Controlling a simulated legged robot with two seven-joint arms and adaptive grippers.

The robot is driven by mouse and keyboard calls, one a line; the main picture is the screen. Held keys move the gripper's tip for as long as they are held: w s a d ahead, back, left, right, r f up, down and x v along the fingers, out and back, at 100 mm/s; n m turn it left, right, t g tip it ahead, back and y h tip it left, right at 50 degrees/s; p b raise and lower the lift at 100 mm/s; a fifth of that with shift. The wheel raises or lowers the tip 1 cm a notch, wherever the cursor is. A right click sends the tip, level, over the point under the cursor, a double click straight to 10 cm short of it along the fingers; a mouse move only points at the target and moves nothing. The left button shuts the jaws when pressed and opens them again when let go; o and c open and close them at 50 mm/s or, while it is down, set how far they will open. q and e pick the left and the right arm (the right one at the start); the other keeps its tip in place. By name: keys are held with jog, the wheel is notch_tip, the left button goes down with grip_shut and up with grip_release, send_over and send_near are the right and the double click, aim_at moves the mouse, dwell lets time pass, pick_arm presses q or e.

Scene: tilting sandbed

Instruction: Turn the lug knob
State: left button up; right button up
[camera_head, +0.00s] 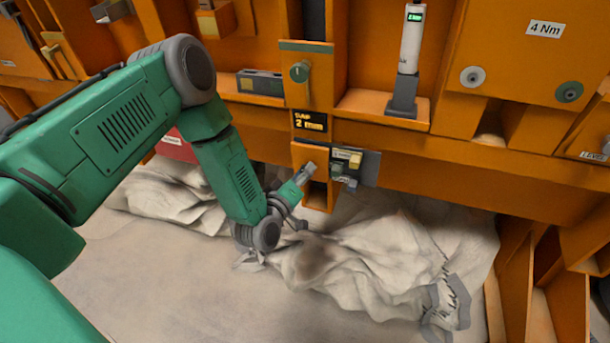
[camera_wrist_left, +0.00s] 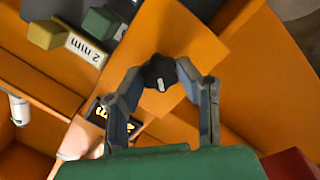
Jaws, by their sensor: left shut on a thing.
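The lug knob (camera_wrist_left: 158,72) is a small dark lobed knob with a pale mark, on an orange panel in the left wrist view. My left gripper (camera_wrist_left: 162,76) is shut on it, with one fingertip on each side. In the head view my left gripper (camera_head: 306,174) reaches the front of a small orange block (camera_head: 317,196) under the display. There the gripper hides the knob. My right gripper is in neither view.
A display (camera_head: 311,122) reading "GAP 2 mm" sits just above the block. Small yellow and grey blocks (camera_head: 347,158) stick out close to its right. A green knob (camera_head: 299,71) is higher up. Crumpled pale cloth-like material (camera_head: 360,262) lies below. An orange frame (camera_head: 515,285) stands at right.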

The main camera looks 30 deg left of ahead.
pick_arm(q)
jog(key=n+b, duration=0.1)
jog(key=n, duration=0.1)
jog(key=f+n+b, duration=0.1)
jog(key=n, duration=0.1)
jog(key=shift+s+a+t+h, duration=0.15)
jog(key=shift+t+h, duration=0.15)
jog(key=n+b, duration=0.2)
jog(key=n, duration=0.1)
jog(key=shift+f+n+t+b, duration=0.1)
jog(key=shift+n+t+b, duration=0.2)
jog(key=shift+n+b, duration=0.1)
grip_shut()
jog(key=shift+d+f+n+t+y+b, duration=0.1)
jog(key=shift+n+t+y+b, duration=0.15)
jog(key=shift+n+b, duration=1.55)
jog(key=shift+d+f+n+t+y+b, duration=0.1)
jog(key=shift+n+t+y+b, duration=0.2)
jog(key=shift+n+b, duration=1.55)
jog(key=shift+n+t+y+b, duration=0.25)
jog(key=shift+n+b, duration=0.45)
jog(key=shift+n, duration=2.15)
grip_release()
jog(key=o, duration=1.2)
jog(key=shift+c, duration=0.2)
jog(key=shift+a+r, duration=0.1)
jog(key=shift+r, duration=0.05)
